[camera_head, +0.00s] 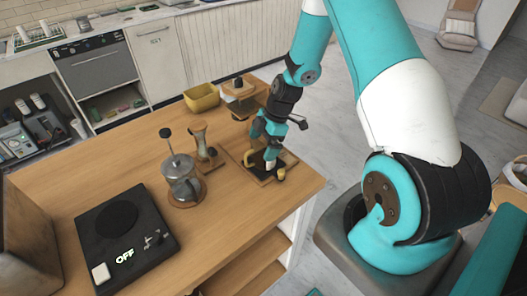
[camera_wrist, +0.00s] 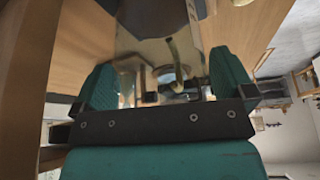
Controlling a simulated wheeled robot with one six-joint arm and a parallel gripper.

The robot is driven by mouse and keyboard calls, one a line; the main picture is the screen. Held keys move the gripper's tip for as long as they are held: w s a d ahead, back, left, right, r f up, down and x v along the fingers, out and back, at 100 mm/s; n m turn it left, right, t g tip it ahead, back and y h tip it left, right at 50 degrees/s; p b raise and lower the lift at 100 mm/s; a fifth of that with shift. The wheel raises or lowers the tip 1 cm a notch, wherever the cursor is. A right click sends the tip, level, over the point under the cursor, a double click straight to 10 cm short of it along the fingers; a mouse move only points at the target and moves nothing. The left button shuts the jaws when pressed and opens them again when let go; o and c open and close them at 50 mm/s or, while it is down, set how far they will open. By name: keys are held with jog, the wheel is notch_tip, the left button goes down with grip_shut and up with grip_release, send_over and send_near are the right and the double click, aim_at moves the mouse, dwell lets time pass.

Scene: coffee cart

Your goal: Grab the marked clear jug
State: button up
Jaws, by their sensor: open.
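Two clear vessels stand on the wooden counter in the head view. One is a French press (camera_head: 181,184) with a raised plunger on a round wooden coaster; the other is a narrow-waisted glass carafe (camera_head: 202,143) to its right. No mark is plain on either, so I cannot tell which is the marked jug. My gripper (camera_head: 268,158) is low over a wooden tray (camera_head: 236,150), right of both. In the wrist view my gripper (camera_wrist: 165,85) is open, with a shiny, partly see-through thing (camera_wrist: 155,48) with a curved handle just beyond the fingers. Contact is unclear.
A wooden dripper stand (camera_head: 240,97) and yellow bin (camera_head: 202,98) are behind. The counter's front right is clear.

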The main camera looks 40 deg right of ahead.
jog(key=c, duration=0.9)
jog(key=shift+o, duration=0.2)
jog(key=shift+r, duration=0.1)
